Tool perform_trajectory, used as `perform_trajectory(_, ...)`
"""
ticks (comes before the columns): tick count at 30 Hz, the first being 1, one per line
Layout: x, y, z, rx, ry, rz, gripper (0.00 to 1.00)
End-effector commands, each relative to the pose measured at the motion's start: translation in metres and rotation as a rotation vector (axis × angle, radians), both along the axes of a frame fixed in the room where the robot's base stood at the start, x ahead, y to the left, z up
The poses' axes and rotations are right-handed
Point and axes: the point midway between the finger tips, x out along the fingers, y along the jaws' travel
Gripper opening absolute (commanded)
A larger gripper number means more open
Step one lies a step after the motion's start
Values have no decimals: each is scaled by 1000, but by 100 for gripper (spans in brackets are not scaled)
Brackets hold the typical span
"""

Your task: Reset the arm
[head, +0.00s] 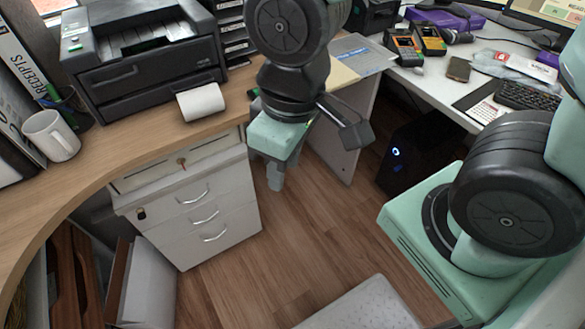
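My arm reaches up from the lower right and hangs down in the upper middle of the head view. My gripper (276,182) points downward in front of the counter, beside the white drawer cabinet (197,205) and above the wooden floor (255,262). Its fingers are small and partly hidden by the mint-green hand, so I cannot tell their gap. I see nothing hanging from it.
The curved wooden counter (130,150) holds a black printer (140,60), a paper roll (201,101) and a white mug (51,136). A white desk (440,85) with a keyboard (527,97) stands right. A dark computer tower (405,155) stands beneath. Open floor lies between.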

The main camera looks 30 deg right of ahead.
Motion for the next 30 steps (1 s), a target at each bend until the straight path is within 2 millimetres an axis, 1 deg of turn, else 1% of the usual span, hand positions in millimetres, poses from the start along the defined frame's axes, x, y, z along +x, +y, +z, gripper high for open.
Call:
perform_trajectory(1,-13,3,7,-7,13,34,34)
perform_trajectory(3,-25,5,12,-16,33,59,34)
perform_trajectory(5,-31,5,14,-21,42,71,34)
perform_trajectory(14,-32,5,15,-23,47,72,34)
perform_trajectory(17,-32,5,23,-23,46,72,34)
perform_trajectory(20,-32,5,39,-23,46,71,34)
perform_trajectory(27,-32,5,98,-23,46,69,34)
perform_trajectory(30,-32,5,114,-22,45,68,34)
